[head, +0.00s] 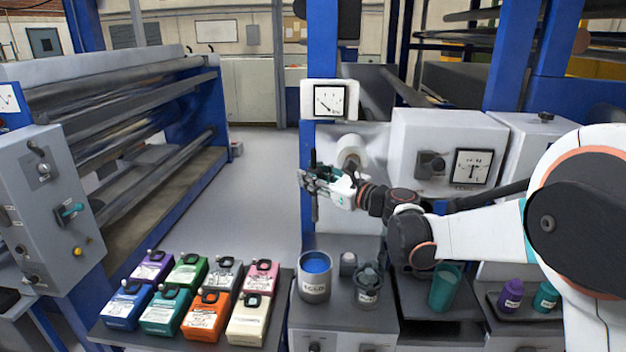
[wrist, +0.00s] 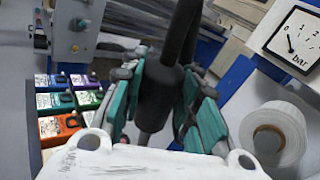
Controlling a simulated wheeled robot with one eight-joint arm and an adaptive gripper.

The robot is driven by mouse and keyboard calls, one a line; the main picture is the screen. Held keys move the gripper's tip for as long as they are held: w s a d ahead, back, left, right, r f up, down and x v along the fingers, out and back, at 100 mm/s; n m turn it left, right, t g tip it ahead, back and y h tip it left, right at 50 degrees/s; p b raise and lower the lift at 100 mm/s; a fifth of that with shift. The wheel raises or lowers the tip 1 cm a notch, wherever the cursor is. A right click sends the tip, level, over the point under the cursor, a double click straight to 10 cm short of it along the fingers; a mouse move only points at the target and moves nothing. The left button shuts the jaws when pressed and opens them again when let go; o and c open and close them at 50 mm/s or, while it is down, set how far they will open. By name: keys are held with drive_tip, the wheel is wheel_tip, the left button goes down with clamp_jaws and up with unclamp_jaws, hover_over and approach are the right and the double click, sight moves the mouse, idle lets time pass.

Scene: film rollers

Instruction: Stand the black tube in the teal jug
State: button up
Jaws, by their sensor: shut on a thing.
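The black tube (head: 314,207) is upright in my gripper (head: 316,182), held in the air above the counter with the blue-filled container. In the wrist view the dark tube (wrist: 157,97) runs between the two teal-padded fingers, which are shut on its thick part. The teal jug (head: 445,290) stands to the right on a dark surface, below my forearm. Its mouth is open at the top, and its inside is hard to make out. My gripper is up and to the left of the jug, well apart from it. The jug is not visible in the wrist view.
A grey container with blue contents (head: 314,285), a small grey item (head: 348,263) and a clear grey-filled cup (head: 368,288) stand left of the jug. Purple (head: 510,294) and teal (head: 545,297) bottles stand right. Several coloured boxes (head: 203,317) lie left. A white roll (head: 352,150) is behind my gripper.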

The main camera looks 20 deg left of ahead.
drive_tip(key=shift+r+p, duration=1.85)
drive_tip(key=shift+r, duration=1.5)
drive_tip(key=shift+d+f, duration=0.1)
